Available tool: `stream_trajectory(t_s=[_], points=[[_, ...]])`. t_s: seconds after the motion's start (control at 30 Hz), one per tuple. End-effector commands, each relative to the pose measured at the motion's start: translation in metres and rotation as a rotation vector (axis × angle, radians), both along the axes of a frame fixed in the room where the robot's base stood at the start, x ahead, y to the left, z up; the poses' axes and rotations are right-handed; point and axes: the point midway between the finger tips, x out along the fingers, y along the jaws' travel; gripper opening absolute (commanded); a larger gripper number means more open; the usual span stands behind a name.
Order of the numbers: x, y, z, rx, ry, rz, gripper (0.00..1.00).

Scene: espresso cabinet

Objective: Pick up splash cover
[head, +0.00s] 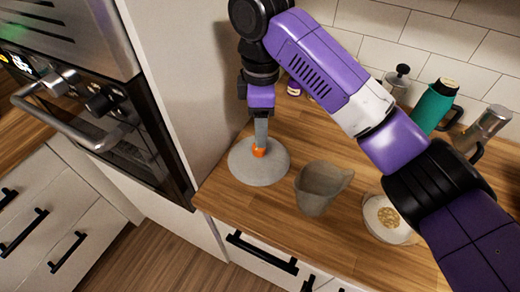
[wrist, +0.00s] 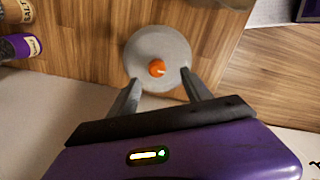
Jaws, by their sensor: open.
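The splash cover is a round grey disc (head: 243,170) with an orange knob (head: 258,152) at its middle, lying on the wooden counter near the left end. In the wrist view the disc (wrist: 138,50) and its orange knob (wrist: 157,68) show ahead of my gripper. My gripper (head: 261,140) points down over the cover, with its fingertips at the knob in the head view. In the wrist view my gripper (wrist: 160,78) is open, one finger on each side of the knob with gaps. I cannot tell how far the fingertips are above the disc.
A grey pitcher (head: 318,188) stands just right of the cover. A glass bowl (head: 372,222) with pale contents is farther right, partly behind my arm. A teal jug (head: 432,106) and a metal pot (head: 489,126) stand at the back. A tall cabinet side (head: 192,90) rises close on the left.

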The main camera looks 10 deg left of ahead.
Motion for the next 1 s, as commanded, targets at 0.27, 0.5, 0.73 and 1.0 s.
stream_trajectory(t_s=[0.27, 0.5, 0.73, 1.0], points=[[0.001, 0.003, -0.027, 0.003, 0.002, 0.000, 0.57], [0.007, 0.006, -0.056, 0.001, 0.003, -0.001, 0.57], [0.007, 0.007, -0.071, 0.002, -0.001, 0.000, 0.57], [0.007, 0.007, -0.071, 0.003, 0.000, 0.000, 0.28]])
